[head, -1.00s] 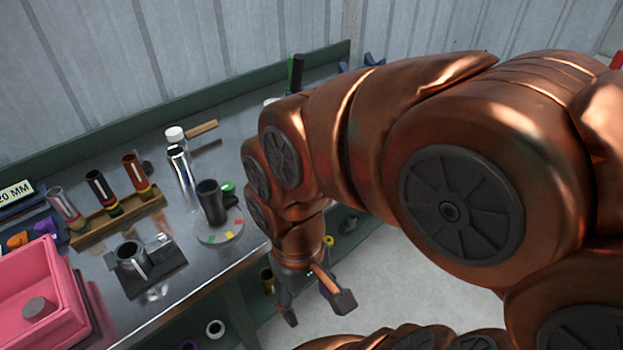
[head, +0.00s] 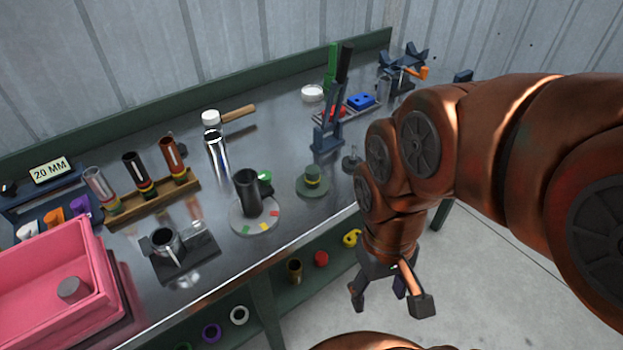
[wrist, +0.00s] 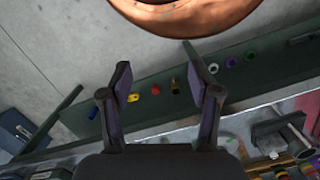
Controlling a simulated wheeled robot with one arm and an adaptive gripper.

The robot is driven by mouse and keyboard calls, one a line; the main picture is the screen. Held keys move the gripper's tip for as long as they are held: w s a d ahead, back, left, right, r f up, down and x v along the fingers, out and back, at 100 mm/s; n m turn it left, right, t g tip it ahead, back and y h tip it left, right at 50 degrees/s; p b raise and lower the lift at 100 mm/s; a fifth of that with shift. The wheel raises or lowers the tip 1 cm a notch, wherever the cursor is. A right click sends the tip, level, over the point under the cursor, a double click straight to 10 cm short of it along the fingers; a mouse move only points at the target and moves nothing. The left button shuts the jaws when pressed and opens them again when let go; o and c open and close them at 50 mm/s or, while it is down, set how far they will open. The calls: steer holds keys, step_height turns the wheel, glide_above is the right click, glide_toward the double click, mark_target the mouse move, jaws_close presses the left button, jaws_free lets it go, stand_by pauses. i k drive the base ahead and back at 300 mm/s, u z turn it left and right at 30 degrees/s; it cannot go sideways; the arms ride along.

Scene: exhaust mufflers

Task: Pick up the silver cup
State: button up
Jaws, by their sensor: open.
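A small silver cup (head: 165,242) sits on a dark flat block (head: 190,262) near the front of the metal bench, left of centre in the head view. A silver cylinder, likely this cup, shows at the right edge of the wrist view (wrist: 293,123). My gripper (head: 389,300) is open and empty, in front of the bench and below its top, well to the right of the cup. In the wrist view its two fingers (wrist: 159,74) are spread with nothing between them.
A pink bin (head: 50,290) stands left of the cup. A rack (head: 150,200) of cylinders, a silver bottle (head: 216,150) and a dark cup (head: 248,192) on a round plate stand behind and right. A lower shelf (head: 290,285) holds several rings.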

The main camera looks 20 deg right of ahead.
mark_target(72, 290)
steer(key=u, duration=1.85)
steer(key=k, duration=0.5)
steer(key=z, duration=1.6)
steer(key=i, duration=1.1)
steer(key=u, duration=2.6)
